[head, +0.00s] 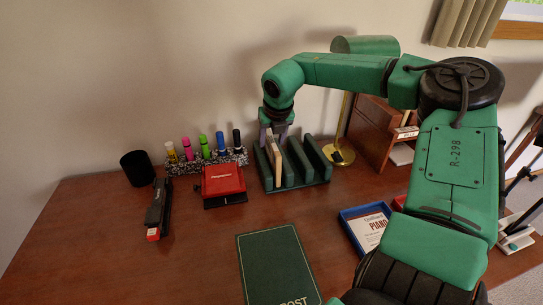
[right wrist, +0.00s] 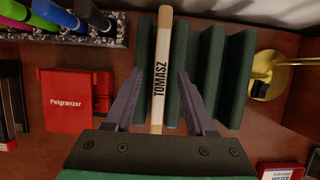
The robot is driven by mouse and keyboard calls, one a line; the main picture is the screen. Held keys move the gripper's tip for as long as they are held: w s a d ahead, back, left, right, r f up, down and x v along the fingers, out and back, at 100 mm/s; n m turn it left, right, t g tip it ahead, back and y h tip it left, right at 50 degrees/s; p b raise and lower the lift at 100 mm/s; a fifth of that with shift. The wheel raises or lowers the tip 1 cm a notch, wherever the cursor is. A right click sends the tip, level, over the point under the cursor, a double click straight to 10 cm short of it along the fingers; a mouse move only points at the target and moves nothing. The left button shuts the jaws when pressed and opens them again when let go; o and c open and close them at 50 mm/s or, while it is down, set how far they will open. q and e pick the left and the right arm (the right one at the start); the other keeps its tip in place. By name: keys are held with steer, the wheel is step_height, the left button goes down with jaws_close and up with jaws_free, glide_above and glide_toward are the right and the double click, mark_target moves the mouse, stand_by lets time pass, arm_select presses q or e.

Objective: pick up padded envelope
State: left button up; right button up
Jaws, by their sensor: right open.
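The padded envelope (head: 273,157), a thin tan and white piece, stands upright in the leftmost part of a dark green rack (head: 318,160) on the desk. In the right wrist view the envelope (right wrist: 160,45) shows its narrow edge, marked TOMASZ. My right gripper (head: 274,138) is above the rack, pointing down. In the right wrist view its open fingers (right wrist: 160,74) lie on either side of the envelope, with a gap visible on each side. The envelope's lower part is hidden by the rack. My left gripper is not in view.
Left of the rack are a red box (head: 223,184), a speckled holder (head: 207,162) with several markers, a stapler (head: 159,208) and a black cup (head: 138,168). A brass lamp base (head: 340,155) stands close right. A blue tray (head: 364,228) and green book (head: 277,268) lie in front.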

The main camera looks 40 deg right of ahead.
steer(key=shift+f, duration=0.2)
stand_by(0.4)
jaws_close()
stand_by(1.2)
